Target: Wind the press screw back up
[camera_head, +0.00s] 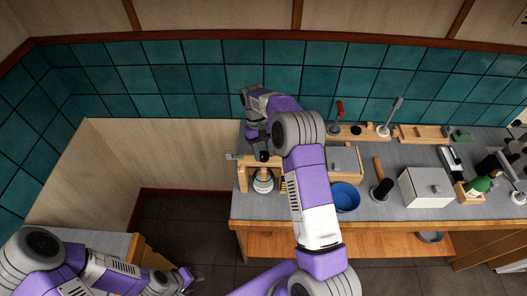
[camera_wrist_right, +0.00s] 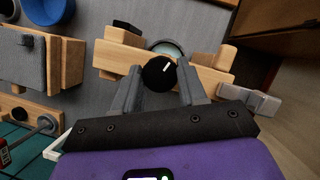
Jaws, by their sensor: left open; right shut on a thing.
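The press (camera_head: 246,163) is a wooden frame with a crossbeam at the left end of the grey bench; its beam (camera_wrist_right: 205,75) runs across the right wrist view. The screw's round black knob (camera_wrist_right: 159,73), with a white mark, sits at the beam's middle. My right gripper (camera_wrist_right: 160,82) is shut on the knob, a finger on either side; in the head view my right gripper (camera_head: 263,149) reaches down over the press. A round pale vessel (camera_head: 263,182) stands under the beam, partly hidden. My left gripper (camera_head: 193,278) is open and empty at lower left, far from the press.
Right of the press are a wooden box with a grey top (camera_head: 345,160), a blue bowl (camera_head: 345,197), a black cylinder with a wooden handle (camera_head: 381,187) and a white box (camera_head: 427,188). A red lever (camera_head: 339,111) stands behind. My right arm crosses the bench.

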